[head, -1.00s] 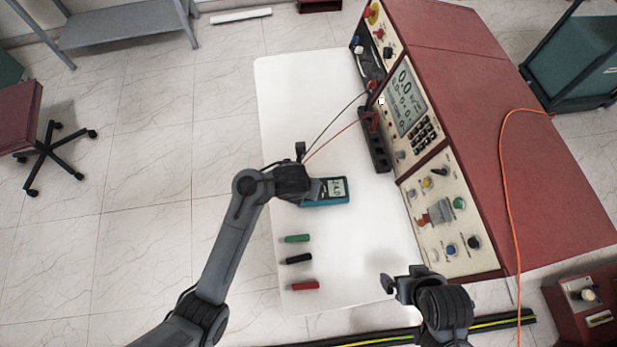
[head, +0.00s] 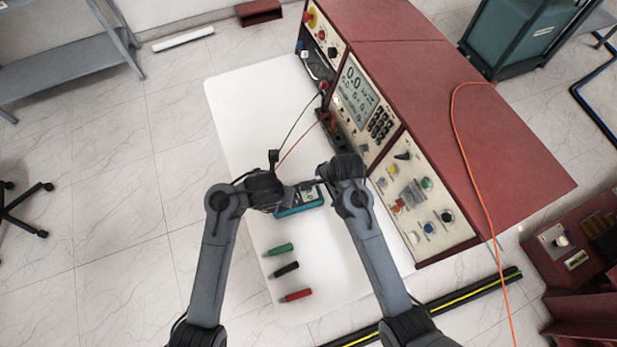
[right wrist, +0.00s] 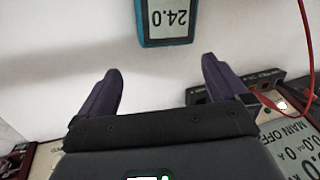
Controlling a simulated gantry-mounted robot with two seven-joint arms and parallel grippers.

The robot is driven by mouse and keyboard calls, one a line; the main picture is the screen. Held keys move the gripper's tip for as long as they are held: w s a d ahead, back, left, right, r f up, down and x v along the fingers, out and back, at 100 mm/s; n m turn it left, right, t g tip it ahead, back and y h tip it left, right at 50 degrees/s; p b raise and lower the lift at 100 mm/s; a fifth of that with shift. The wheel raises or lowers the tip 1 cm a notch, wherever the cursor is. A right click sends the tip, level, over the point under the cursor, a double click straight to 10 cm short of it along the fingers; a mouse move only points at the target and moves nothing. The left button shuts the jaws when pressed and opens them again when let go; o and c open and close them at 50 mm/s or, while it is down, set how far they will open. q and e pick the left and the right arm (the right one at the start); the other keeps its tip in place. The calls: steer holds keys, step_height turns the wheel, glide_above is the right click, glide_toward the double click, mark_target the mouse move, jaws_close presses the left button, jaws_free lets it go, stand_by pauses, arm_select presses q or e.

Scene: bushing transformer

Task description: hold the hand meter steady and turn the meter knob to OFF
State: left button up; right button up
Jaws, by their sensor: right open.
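The blue hand meter (head: 298,207) lies on the white table, its display facing up. In the right wrist view the meter (right wrist: 167,42) shows at the top, its screen upside down and reading 24.0; the rest, including any knob, is out of that view. My left gripper (head: 284,192) is at the meter's left end; its fingers are too hidden to tell whether they grip it. My right gripper (head: 322,180) hovers by the meter's right end. In the right wrist view its two fingers (right wrist: 160,66) are spread and empty, apart from the meter.
The red test console (head: 450,110) stands along the table's right side. A black block (head: 345,135) with red and black leads sits before it. The table's front right (head: 340,285) is bare.

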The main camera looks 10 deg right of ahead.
steer(key=m+g, duration=0.2)
glide_toward(309, 192)
steer(key=shift+w+a+f+h, duration=0.1)
steer(key=shift+a+f+h, duration=0.15)
steer(key=shift+h, duration=0.15)
steer(key=shift+a+r, duration=0.2)
steer(key=shift+a, duration=0.15)
steer(key=shift+a+f+h, duration=0.1)
steer(key=shift+f+h, duration=0.2)
steer(key=shift+f, duration=0.15)
step_height(309, 192, down, 10)
steer(key=shift+r, duration=0.15)
steer(key=shift+c, duration=0.2)
